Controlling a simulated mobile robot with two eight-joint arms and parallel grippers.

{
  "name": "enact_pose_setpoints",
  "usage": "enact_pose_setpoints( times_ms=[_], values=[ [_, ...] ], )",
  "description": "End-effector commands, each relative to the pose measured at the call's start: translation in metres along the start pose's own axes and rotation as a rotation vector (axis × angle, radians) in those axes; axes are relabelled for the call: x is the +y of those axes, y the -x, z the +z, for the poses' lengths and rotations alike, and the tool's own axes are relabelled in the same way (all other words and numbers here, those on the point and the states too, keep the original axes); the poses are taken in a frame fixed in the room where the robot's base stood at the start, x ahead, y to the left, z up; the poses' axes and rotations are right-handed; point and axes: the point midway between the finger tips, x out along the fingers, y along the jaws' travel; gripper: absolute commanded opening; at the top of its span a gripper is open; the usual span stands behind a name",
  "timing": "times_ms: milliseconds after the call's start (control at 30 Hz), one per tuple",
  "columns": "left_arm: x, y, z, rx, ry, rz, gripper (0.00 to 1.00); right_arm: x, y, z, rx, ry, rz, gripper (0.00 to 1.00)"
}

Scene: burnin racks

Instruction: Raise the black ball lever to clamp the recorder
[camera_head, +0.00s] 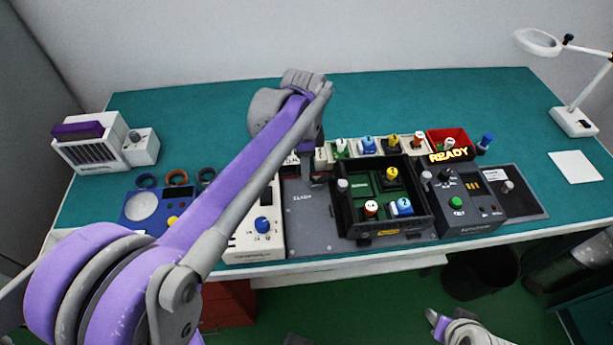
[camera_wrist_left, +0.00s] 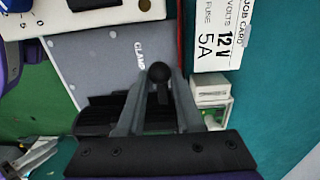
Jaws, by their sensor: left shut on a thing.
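The black ball lever (camera_wrist_left: 158,74) stands between the two fingers of my left gripper (camera_wrist_left: 160,90) in the left wrist view. The fingers are shut on it, with the round knob showing past their tips. Beneath is the grey plate (camera_wrist_left: 100,62) marked "CLAMP". In the head view my left gripper (camera_head: 318,170) is at the plate's back left corner, and the lever is mostly hidden there. The black open case (camera_head: 430,215), seemingly the recorder, sits on the plate (camera_head: 305,225) with colored knobs inside. Part of my right arm (camera_head: 458,328) shows low at the bottom; its jaw state is unclear.
Several small numbered parts and a red bin (camera_head: 447,137) stand behind the case. A dark control box (camera_head: 468,205) is to its right, a white unit with a blue knob (camera_head: 262,240) to its left. A magnifier lamp (camera_head: 573,122) stands far right. The back of the green table (camera_head: 420,95) is clear.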

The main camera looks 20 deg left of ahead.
Motion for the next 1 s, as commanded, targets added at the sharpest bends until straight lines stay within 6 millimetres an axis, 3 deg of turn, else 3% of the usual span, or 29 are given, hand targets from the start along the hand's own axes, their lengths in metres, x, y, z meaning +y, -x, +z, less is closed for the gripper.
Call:
enact_pose_setpoints(
  times_ms=[1000],
  values=[
    [0.000, 0.007, -0.027, 0.002, 0.000, 0.001, 0.00, 0.000, 0.008, -0.006, 0.004, 0.000, 0.000, 0.50]
  ],
)
